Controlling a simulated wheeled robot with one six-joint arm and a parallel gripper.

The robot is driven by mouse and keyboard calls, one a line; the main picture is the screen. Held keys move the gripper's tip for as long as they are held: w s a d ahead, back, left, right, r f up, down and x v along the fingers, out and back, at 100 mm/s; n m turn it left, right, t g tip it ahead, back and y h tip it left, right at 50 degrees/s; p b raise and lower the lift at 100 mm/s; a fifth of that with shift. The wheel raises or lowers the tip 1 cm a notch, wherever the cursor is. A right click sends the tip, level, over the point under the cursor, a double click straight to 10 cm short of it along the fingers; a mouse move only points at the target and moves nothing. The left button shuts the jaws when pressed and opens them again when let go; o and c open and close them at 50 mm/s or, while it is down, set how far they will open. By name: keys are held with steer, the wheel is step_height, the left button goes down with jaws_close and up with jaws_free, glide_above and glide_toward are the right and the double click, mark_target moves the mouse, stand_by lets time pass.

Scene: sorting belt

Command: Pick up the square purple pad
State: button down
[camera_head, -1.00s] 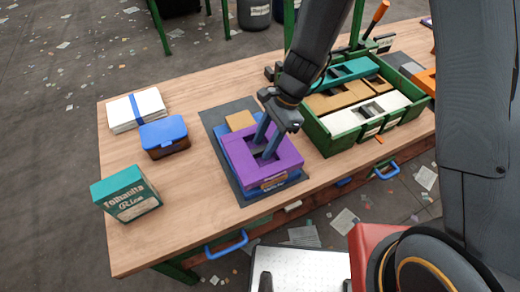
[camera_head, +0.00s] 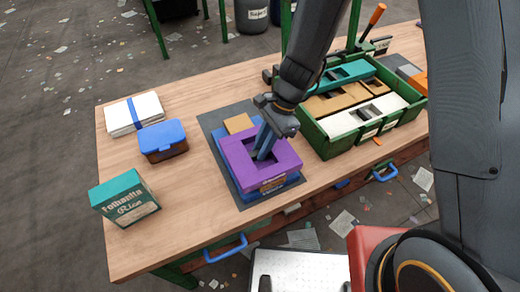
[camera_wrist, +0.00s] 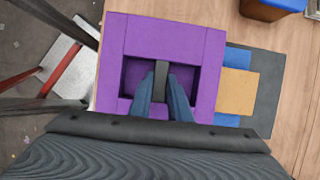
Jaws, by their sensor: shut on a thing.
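The square purple pad (camera_head: 287,160) is a thick frame with an open middle, and it also shows in the wrist view (camera_wrist: 165,38). It sits over a blue block (camera_head: 250,195) on a dark grey mat (camera_head: 209,121); I cannot tell whether it touches the blue block. My gripper (camera_head: 263,154) reaches down into the pad's opening. In the wrist view, my gripper's two blue fingers (camera_wrist: 162,98) are shut on a dark bar across the middle of the opening. The fingertips are partly hidden inside the pad.
A tan block (camera_head: 238,123) lies beside the pad. A green crate (camera_head: 318,139) with teal, tan and white pieces stands to the right. A blue-lidded box (camera_head: 162,136), white stack (camera_head: 120,117) and teal rice box (camera_head: 121,199) stand left. Bare wood (camera_head: 185,210) lies between.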

step_height(320, 180, up, 10)
steer(key=b, duration=0.1)
stand_by(0.4)
steer(key=shift+f+p, duration=0.15)
steer(key=shift+p, duration=0.15)
